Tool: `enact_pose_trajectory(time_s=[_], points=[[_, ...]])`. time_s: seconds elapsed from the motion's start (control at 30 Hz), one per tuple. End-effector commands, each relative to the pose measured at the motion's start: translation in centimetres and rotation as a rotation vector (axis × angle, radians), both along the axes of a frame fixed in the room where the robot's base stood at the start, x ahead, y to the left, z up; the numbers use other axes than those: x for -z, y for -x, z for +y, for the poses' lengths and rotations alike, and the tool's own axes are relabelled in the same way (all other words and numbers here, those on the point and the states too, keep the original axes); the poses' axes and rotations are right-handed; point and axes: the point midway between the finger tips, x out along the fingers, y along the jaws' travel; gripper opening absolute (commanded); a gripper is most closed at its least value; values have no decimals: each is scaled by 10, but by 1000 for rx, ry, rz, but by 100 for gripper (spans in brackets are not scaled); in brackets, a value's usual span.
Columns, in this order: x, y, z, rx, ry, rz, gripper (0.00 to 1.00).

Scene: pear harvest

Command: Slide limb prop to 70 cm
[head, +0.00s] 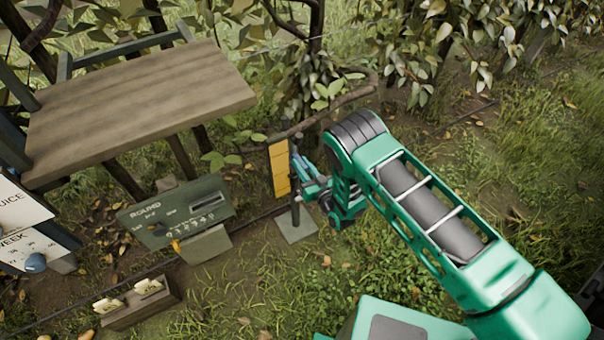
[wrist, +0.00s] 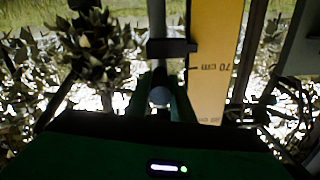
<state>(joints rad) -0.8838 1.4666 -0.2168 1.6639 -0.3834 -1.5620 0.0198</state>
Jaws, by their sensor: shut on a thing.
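The limb prop stands upright on a flat grey base plate (head: 296,226), with a yellow scale board (head: 279,168) beside its thin post. In the wrist view the scale (wrist: 215,40) carries a printed "70 cm" and a tick; another label lower down is too dim to read. A dark collar (wrist: 172,47) crosses the grey post (wrist: 157,18) and reaches the scale's edge, a little above the 70 cm tick in the picture. My gripper (head: 303,190) is at the post, shut on a part of the prop. A pale rounded end (wrist: 160,97) shows between the fingers, partly hidden.
A branch (head: 325,112) runs just above the prop. A wooden table top (head: 140,105) is at upper left. A green control panel (head: 178,212) stands left of the prop, with a small wooden box (head: 140,304) in front. Grass lies open at right.

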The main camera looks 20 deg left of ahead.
Motion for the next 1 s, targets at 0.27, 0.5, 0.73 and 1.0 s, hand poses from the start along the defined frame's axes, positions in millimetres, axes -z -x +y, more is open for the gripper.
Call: enact_pose_trajectory(time_s=[0.27, 0.5, 0.73, 1.0], points=[[-31, -3, -2, 4, -6, -9, 0], [-31, -4, -2, 5, -3, -9, 0], [-30, -3, -2, 3, -2, -7, 39], [-29, 1, -3, 2, -2, -4, 39]])
